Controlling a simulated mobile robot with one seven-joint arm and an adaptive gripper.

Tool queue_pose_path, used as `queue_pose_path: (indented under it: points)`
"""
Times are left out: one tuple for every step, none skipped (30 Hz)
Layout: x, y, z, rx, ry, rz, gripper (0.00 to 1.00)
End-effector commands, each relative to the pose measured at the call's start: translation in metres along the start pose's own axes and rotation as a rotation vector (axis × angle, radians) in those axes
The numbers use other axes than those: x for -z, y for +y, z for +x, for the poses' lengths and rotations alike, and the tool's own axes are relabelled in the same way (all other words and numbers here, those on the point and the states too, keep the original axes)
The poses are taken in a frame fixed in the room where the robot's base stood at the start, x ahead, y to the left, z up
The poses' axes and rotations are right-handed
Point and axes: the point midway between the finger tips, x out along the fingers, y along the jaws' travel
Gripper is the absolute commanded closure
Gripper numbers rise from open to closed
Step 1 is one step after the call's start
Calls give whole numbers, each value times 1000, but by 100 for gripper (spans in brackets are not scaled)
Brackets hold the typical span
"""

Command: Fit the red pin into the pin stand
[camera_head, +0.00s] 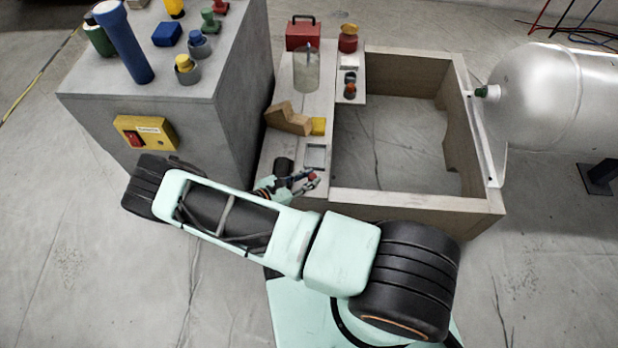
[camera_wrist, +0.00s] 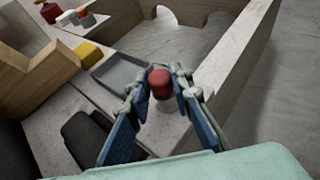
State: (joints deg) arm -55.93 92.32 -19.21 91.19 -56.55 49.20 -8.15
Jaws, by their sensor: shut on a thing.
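The red pin (camera_wrist: 160,82) is between my gripper's (camera_wrist: 158,92) fingertips in the wrist view, near the bench's front end. My gripper is shut on it. In the head view the pin is a small red spot (camera_head: 312,175) at my gripper (camera_head: 304,183), mostly hidden by the fingers. A pale grey patch shows just under the red part; I cannot tell whether it is the pin's lower part or something beneath it. I cannot clearly make out the pin stand. A shallow grey square tray (camera_head: 316,156) lies just beyond my gripper and also shows in the wrist view (camera_wrist: 118,75).
A wooden stepped block (camera_head: 288,118) and a yellow block (camera_head: 318,126) stand behind the tray. A black item (camera_head: 284,167) lies left of my gripper. The wooden frame (camera_head: 420,201) is open to the right. A tall grey cabinet (camera_head: 225,110) stands at left.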

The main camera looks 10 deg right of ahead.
Motion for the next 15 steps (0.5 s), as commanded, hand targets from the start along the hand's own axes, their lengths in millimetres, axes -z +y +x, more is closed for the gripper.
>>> queue_pose_path:
  points:
    - [0, 0, 0, 0, 0, 0, 100]
    - [0, 0, 0, 0, 0, 0, 100]
    - [0, 0, 0, 0, 0, 0, 100]
    - [0, 0, 0, 0, 0, 0, 77]
    - [-1, 0, 0, 0, 0, 0, 74]
    - [0, 0, 0, 0, 0, 0, 69]
    - [-1, 0, 0, 0, 0, 0, 66]
    - [-1, 0, 0, 0, 0, 0, 62]
    - [0, 0, 0, 0, 0, 0, 60]
    - [0, 0, 0, 0, 0, 0, 60]
    - [0, 0, 0, 0, 0, 0, 60]
    - [0, 0, 0, 0, 0, 0, 60]
    - [0, 0, 0, 0, 0, 0, 60]
    - [0, 0, 0, 0, 0, 0, 60]
    - [0, 0, 0, 0, 1, 0, 60]
